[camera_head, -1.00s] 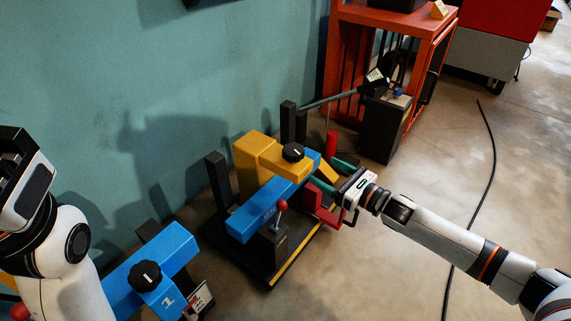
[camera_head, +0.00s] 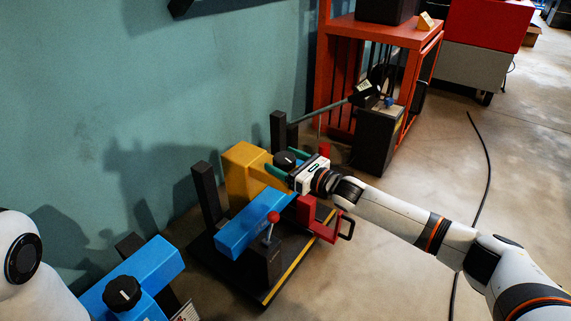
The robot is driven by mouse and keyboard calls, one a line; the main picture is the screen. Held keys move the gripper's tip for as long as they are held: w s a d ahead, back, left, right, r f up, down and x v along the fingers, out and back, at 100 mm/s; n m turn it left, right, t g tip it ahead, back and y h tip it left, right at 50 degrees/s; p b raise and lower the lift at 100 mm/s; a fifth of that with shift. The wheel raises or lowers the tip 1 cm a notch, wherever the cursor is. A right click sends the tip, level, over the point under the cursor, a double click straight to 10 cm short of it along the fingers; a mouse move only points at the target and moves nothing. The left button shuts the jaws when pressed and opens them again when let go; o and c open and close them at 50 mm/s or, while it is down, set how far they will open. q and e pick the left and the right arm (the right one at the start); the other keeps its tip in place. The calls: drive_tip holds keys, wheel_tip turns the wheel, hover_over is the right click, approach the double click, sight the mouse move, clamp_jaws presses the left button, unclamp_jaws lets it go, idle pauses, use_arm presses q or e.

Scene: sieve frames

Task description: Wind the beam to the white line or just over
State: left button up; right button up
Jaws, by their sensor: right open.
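The blue beam (camera_head: 248,226) lies in the middle stand, beside a yellow block (camera_head: 243,172). A black knob (camera_head: 284,158) stands at the far end of the blue and yellow parts. My right gripper (camera_head: 285,163) is open, its green fingers around or just beside the knob; I cannot tell whether they touch it. The gripper body hides part of the knob and the beam's far end. I cannot make out the white line. My left gripper is out of the picture.
A red bracket with a black handle (camera_head: 322,226) and a red-ball lever (camera_head: 272,219) flank the beam. A second blue beam (camera_head: 150,270) with a black knob (camera_head: 122,292) is at lower left. An orange rack (camera_head: 335,60) stands behind. A cable (camera_head: 487,160) crosses the right floor.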

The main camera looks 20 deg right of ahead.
drive_tip(key=shift+c, duration=0.5)
drive_tip(key=c, duration=0.9)
